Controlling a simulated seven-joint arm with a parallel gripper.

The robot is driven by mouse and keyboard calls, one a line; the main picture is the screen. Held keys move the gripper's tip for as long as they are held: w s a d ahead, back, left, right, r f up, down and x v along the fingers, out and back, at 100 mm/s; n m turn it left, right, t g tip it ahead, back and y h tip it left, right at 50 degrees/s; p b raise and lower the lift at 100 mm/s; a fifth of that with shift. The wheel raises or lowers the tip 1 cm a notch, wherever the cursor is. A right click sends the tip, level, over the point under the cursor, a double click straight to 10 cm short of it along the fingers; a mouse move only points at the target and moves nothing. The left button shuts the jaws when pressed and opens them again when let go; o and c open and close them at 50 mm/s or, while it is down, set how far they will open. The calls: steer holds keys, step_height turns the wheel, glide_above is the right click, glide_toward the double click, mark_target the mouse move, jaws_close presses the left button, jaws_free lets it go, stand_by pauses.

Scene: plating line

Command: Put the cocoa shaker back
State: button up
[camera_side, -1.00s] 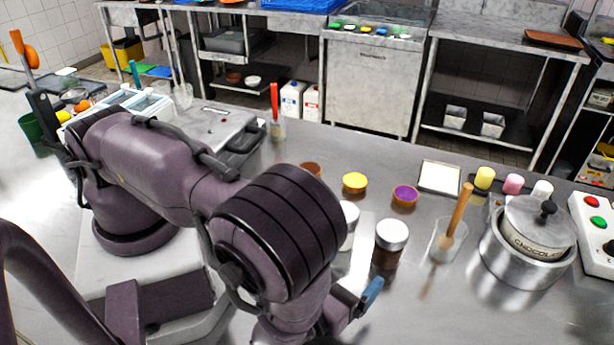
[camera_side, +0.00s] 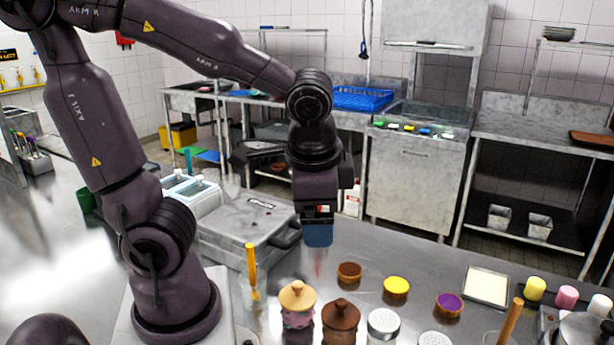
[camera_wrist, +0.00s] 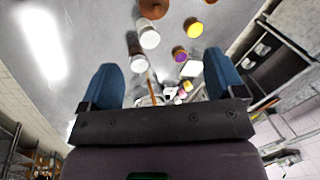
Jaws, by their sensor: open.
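Two round-lidded shakers stand on the steel counter at the bottom of the side view. One has a plain silver lid (camera_side: 383,324). The other, to its right, has a perforated pale lid (camera_side: 433,339) and appears to be the cocoa shaker; its body is cut off by the frame edge. In the wrist view the two pale lids show as the plain-lidded shaker (camera_wrist: 149,36) and the likely cocoa shaker (camera_wrist: 139,64). My gripper (camera_side: 318,236) is raised above the counter, left of and behind the shakers, with blue fingers. It is open and empty in the wrist view (camera_wrist: 164,80).
Small bowls, brown (camera_side: 349,272), yellow (camera_side: 396,288) and purple (camera_side: 449,303), stand behind the shakers. Wooden-lidded jars (camera_side: 297,300) stand left. A white tray (camera_side: 487,286) and coloured cylinders (camera_side: 536,289) are right.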

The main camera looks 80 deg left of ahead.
steer(key=r+n+t+h, duration=0.1)
steer(key=s+r+n+t, duration=0.1)
steer(key=r, duration=0.1)
steer(key=r+n+t+h, duration=0.1)
steer(key=r+t, duration=0.1)
steer(key=shift+s+d+r+h, duration=0.1)
steer(key=shift+s+d+h, duration=0.1)
steer(key=shift+s+h, duration=0.15)
